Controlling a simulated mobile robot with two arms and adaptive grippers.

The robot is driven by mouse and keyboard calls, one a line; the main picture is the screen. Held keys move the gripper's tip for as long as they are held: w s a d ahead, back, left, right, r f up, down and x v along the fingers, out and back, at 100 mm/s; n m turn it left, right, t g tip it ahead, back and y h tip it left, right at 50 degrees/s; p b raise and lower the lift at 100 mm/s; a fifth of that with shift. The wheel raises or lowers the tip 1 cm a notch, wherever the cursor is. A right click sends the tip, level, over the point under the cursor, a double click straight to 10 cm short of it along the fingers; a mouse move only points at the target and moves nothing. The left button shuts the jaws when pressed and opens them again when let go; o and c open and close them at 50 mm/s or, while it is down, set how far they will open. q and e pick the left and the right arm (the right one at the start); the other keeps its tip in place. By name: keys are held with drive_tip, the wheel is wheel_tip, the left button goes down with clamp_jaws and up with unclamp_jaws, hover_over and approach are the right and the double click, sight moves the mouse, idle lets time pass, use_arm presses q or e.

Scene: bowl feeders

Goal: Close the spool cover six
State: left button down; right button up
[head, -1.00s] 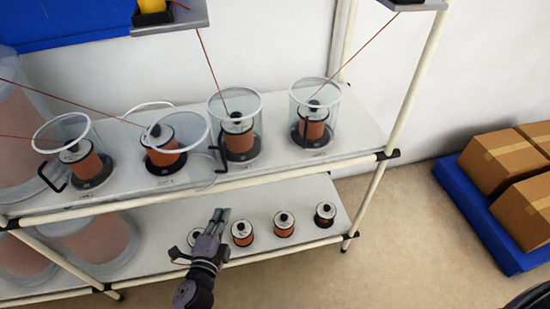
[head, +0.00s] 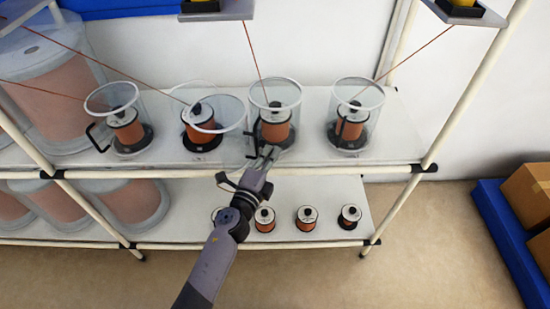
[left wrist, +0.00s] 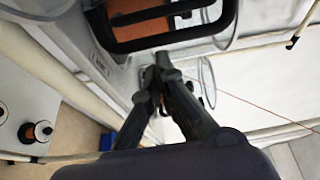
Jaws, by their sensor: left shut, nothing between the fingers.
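Several clear spool covers stand on the upper shelf around orange spools. The second cover from the left (head: 228,100) is swung open, its ring offset to the right of its spool (head: 203,122); I cannot read which one is number six. The third cover (head: 275,92) and fourth cover (head: 358,92) stand around their spools. My left gripper (head: 268,153) is shut and empty at the shelf's front edge, by the open cover's right side and below the third spool. In the left wrist view, its fingertips (left wrist: 160,62) are together, just below a large black handle (left wrist: 170,25).
The upper shelf's front rail (head: 330,170) runs under my gripper. Small spools (head: 306,217) stand on the lower shelf. Orange wires slope down to the covers from above. Cardboard boxes (head: 528,195) sit on a blue pallet (head: 500,225) at the right.

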use_arm(q)
drive_tip(key=shift+s+a+r, duration=0.1)
drive_tip(key=shift+s+a, duration=0.2)
drive_tip(key=shift+a, duration=0.45)
use_arm(e)
drive_tip(key=shift+d+r, duration=0.15)
